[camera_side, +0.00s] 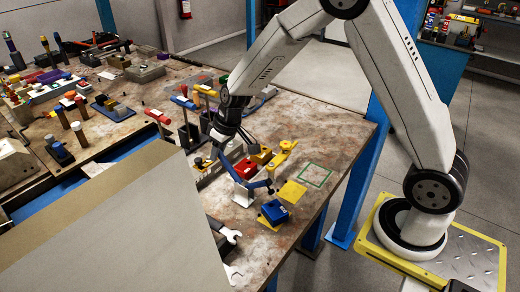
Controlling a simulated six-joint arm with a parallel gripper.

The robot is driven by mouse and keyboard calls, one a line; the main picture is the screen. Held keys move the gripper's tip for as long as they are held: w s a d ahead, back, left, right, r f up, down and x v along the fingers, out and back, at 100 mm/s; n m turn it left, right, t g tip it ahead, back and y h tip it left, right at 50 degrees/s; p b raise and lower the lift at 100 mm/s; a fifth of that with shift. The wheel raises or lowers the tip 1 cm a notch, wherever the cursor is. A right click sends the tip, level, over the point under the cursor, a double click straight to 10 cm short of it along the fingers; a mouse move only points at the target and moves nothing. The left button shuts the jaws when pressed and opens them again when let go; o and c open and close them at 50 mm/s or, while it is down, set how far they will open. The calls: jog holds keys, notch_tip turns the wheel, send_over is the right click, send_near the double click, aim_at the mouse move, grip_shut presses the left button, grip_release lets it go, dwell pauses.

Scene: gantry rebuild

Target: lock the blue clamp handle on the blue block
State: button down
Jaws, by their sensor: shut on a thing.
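The blue clamp (254,185) stands on a pale base near the right part of the bench, with its arm reaching right toward the blue block. The blue clamp handle (230,168) slants up and left from the clamp to my gripper. My gripper (220,150) points down and is shut on the upper end of this handle; the fingertips are small and dark, so the exact contact is unclear. The blue block (274,212) sits on a yellow base just right of and in front of the clamp. Whether the clamp tip touches the block cannot be told.
A yellow clamp (283,152), a yellow square (292,192) and a green outlined square (315,174) lie near the blue clamp. Red-handled clamps (183,102) stand left of my gripper. Wrenches (228,236) lie in front. A large grey panel (120,235) hides the near bench.

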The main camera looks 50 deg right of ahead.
jog(key=shift+s+r+t, duration=0.35)
jog(key=shift+t, duration=0.15)
jog(key=shift+c, duration=2.4)
grip_release()
jog(key=v, duration=0.7)
jog(key=shift+s+r, duration=0.15)
jog(key=shift+r, duration=0.25)
